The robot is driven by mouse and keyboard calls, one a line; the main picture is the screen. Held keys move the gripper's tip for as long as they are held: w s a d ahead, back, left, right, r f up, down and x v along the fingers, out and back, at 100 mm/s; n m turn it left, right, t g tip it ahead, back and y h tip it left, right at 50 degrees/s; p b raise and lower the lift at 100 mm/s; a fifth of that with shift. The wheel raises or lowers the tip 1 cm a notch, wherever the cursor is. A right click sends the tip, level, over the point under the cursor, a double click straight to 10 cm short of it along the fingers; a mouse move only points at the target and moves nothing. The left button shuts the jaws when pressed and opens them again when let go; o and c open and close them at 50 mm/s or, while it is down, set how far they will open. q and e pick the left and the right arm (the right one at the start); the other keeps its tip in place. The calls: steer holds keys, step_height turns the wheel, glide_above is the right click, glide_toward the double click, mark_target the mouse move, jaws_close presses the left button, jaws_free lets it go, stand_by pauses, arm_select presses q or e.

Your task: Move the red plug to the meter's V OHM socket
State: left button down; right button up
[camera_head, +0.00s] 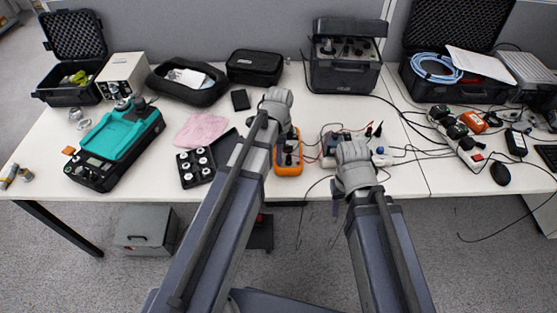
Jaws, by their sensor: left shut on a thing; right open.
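The orange meter (289,168) lies near the table's front edge, in the middle. Its far end is partly covered by my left gripper (281,122), which is shut at that end, apparently on the meter's body; its fingertips are mostly hidden by my wrist. My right gripper (345,160) is open, to the right of the meter, over a small dark device (330,143) with red and black leads; its fingers are hard to make out. The red plug cannot be told apart from the thin red leads. The V OHM socket is too small to read.
Left of my arms are a black tray of white-topped parts (195,167), a pink cloth (201,130) and a teal-topped instrument (118,132). A black case (345,78) stands behind. Cables, a power strip (462,143) and a mouse (500,173) lie right.

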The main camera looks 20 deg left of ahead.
arm_select(q)
steer(key=shift+r, duration=0.2)
stand_by(0.3)
steer(key=shift+r+p, duration=1.75)
steer(key=shift+p, duration=0.15)
steer(key=shift+d, duration=0.1)
glide_above(298, 164)
steer(key=shift+w+r, duration=0.1)
steer(key=shift+r, duration=0.1)
steer(key=shift+f+b, duration=0.4)
steer(key=shift+f, duration=0.2)
steer(key=shift+f+b, duration=1.05)
steer(key=shift+f+b, duration=1.1)
stand_by(1.8)
